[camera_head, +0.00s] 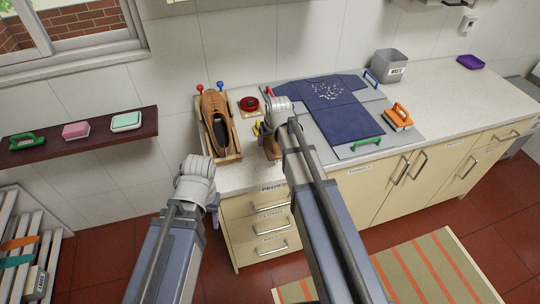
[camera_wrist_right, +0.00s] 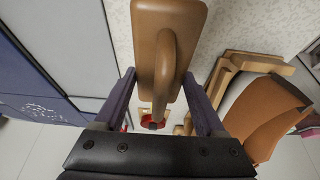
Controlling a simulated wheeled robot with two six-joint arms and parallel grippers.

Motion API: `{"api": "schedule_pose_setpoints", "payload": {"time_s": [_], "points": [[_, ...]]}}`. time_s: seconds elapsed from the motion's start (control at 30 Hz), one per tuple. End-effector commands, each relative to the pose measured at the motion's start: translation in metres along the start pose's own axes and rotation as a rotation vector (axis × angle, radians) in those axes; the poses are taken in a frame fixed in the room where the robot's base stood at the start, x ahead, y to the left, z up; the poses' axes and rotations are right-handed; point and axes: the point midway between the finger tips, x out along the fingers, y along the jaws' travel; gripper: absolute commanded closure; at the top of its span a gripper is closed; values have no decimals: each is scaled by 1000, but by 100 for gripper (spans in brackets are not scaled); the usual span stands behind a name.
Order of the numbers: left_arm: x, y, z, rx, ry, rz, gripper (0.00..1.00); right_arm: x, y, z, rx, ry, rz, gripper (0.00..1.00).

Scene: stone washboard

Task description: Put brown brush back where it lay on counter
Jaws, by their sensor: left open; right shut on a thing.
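The brown brush (camera_wrist_right: 186,18) is a tan-brown block with an arched handle; it shows large between the fingers of my right gripper (camera_wrist_right: 162,92) in the right wrist view. In the head view the brush (camera_head: 272,149) is partly hidden by my right arm, at the counter's (camera_head: 240,178) front left part, right of the shoe. My right gripper (camera_head: 267,128) is shut on it. I cannot tell whether the brush touches the counter. My left gripper (camera_head: 212,205) is open and empty, in front of the counter's left end, its fingers partly hidden by the wrist.
A brown shoe (camera_head: 214,112) lies in a wooden holder (camera_head: 235,140) left of the brush. A red round tin (camera_head: 249,103) stands behind. A grey board with blue cloth (camera_head: 350,122), an orange-handled brush (camera_head: 398,117) and a grey bin (camera_head: 389,66) are to the right.

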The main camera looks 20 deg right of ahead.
Motion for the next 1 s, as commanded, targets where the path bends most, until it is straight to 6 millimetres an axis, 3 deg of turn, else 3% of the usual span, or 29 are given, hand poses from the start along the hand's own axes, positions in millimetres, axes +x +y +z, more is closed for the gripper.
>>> {"api": "schedule_pose_setpoints", "payload": {"time_s": [0.27, 0.6, 1.0], "points": [[9, 1, 0, 0, 0, 0, 50, 8, 0, 4, 0, 0, 0, 73], [44, 4, -3, 0, 0, 0, 50, 41, 0, 17, 0, 0, 0, 73], [46, 4, -3, 0, 0, 0, 50, 43, 0, 18, 0, 0, 0, 73]]}}
